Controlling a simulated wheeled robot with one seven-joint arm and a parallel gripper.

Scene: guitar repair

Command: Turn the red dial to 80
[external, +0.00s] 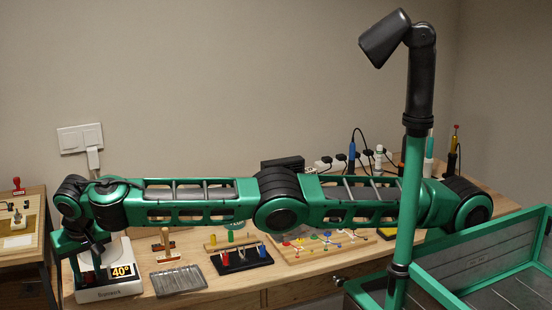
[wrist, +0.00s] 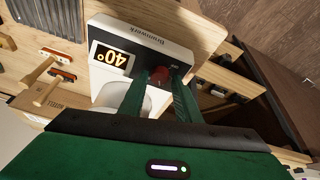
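A white device (wrist: 163,28) with a black display reading 40° (wrist: 112,60) stands on the bench; the display reads 40° in the external view too (external: 121,271). The red dial (wrist: 158,76) is on its front panel, to the right of the display in the wrist view. My gripper (wrist: 160,84) is at the panel, its two green fingers apart, one on each side of the dial. I cannot see clear contact between fingers and dial. In the external view my gripper (external: 87,268) is in front of the device and hides the dial.
A wall socket (external: 82,138) is behind.

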